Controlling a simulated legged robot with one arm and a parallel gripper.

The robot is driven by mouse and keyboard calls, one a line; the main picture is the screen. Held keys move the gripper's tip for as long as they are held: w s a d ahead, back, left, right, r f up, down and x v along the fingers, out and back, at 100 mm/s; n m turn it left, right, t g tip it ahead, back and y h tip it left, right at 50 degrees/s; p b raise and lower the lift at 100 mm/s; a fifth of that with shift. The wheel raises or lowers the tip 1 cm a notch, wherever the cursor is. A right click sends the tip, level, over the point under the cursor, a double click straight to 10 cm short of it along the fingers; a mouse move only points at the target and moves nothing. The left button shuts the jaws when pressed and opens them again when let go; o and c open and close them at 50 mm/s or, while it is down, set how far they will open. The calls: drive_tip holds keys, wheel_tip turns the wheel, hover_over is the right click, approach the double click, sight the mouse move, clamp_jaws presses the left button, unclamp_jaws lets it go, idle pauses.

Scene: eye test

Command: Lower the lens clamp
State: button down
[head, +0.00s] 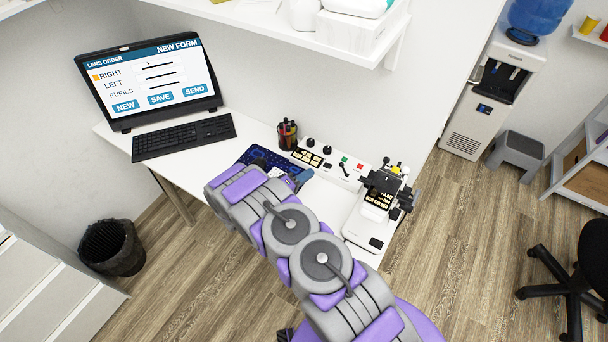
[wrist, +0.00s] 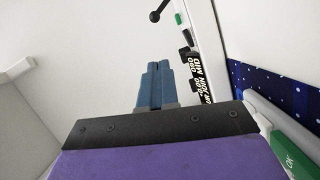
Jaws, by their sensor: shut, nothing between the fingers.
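A white lens device (head: 362,228) with a black upper part (head: 385,181) stands at the right end of the white desk. Small levers with a black and a yellow ball rise at its top; I cannot tell which part is the lens clamp. My gripper (head: 302,177) is at the end of my grey and purple arm, left of the device and apart from it. In the wrist view its blue fingers (wrist: 158,80) are together and hold nothing. A black ball-ended lever (wrist: 156,16) shows beyond them at the top of that view.
A white control panel (head: 342,168) with knobs and buttons lies behind my gripper. A dark blue patterned mat (head: 262,156) and a pen cup (head: 287,135) are close by. The keyboard (head: 184,137) and screen (head: 150,83) stand left. A shelf (head: 345,48) overhangs the desk's back.

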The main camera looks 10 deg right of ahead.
sight(344, 170)
drive_tip(key=x, duration=0.5)
drive_tip(key=shift+f+b, duration=0.15)
drive_tip(key=shift+b, duration=0.25)
drive_tip(key=shift+w+d, duration=0.3)
drive_tip(key=shift+w, duration=0.35)
drive_tip(key=d, duration=0.1)
drive_tip(key=s+d+b, duration=0.1)
drive_tip(key=d, duration=0.3)
drive_tip(key=shift+s+d+f, duration=0.1)
drive_tip(key=shift+s+f, duration=0.1)
drive_tip(key=shift+f, duration=0.2)
drive_tip(key=shift+a, duration=0.4)
drive_tip(key=shift+a+r, duration=0.1)
drive_tip(key=shift+a, duration=0.2)
drive_tip(key=shift+s+d+r+m, duration=0.1)
drive_tip(key=shift+d+r+m, duration=0.15)
drive_tip(key=shift+d, duration=0.35)
drive_tip(key=shift+p, duration=0.35)
drive_tip(key=shift+s+a+r+m+p, duration=0.1)
drive_tip(key=shift+a+r+m+p, duration=0.1)
drive_tip(key=shift+m+p, duration=0.15)
